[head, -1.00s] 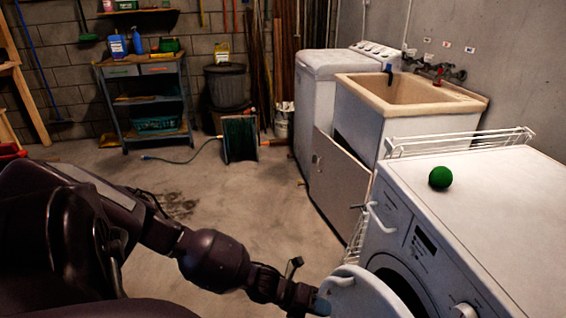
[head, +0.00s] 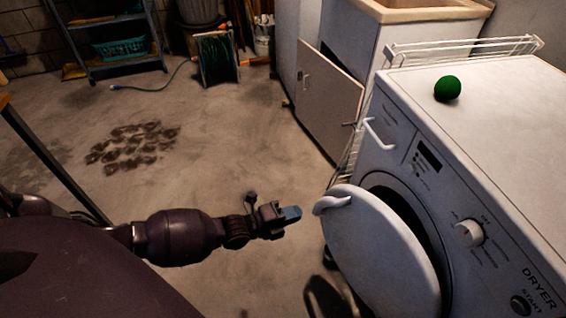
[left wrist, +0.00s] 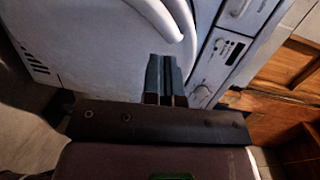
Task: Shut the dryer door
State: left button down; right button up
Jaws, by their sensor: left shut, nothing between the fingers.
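The dryer (head: 430,160) stands at the right in the head view, its front facing left. Its round white door (head: 375,250) is swung open, and the dark drum opening (head: 405,215) shows behind it. The door's curved handle (head: 332,203) is on its left edge. My left gripper (head: 291,214) is shut and empty, a short way left of the handle and apart from it. In the left wrist view my closed fingers (left wrist: 166,78) overlap the door's white face (left wrist: 95,45), with the handle (left wrist: 160,18) above them; contact cannot be told. My right gripper is not in view.
A green ball (head: 447,88) rests on the dryer top beside a white wire rack (head: 465,48). A sink cabinet (head: 330,98) with an open panel stands behind. A green hose reel (head: 215,58) stands farther back. The floor (head: 200,120) left of the dryer is mostly clear.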

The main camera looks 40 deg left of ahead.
aim_at(327, 203)
pick_arm(q)
jog(key=b+x, duration=0.2)
jog(key=x, duration=0.6)
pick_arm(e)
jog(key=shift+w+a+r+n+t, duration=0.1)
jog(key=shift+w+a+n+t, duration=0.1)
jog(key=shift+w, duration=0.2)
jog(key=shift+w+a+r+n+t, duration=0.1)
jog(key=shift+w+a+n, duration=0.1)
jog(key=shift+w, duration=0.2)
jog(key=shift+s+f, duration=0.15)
pick_arm(q)
jog(key=shift+w+d+r, duration=0.1)
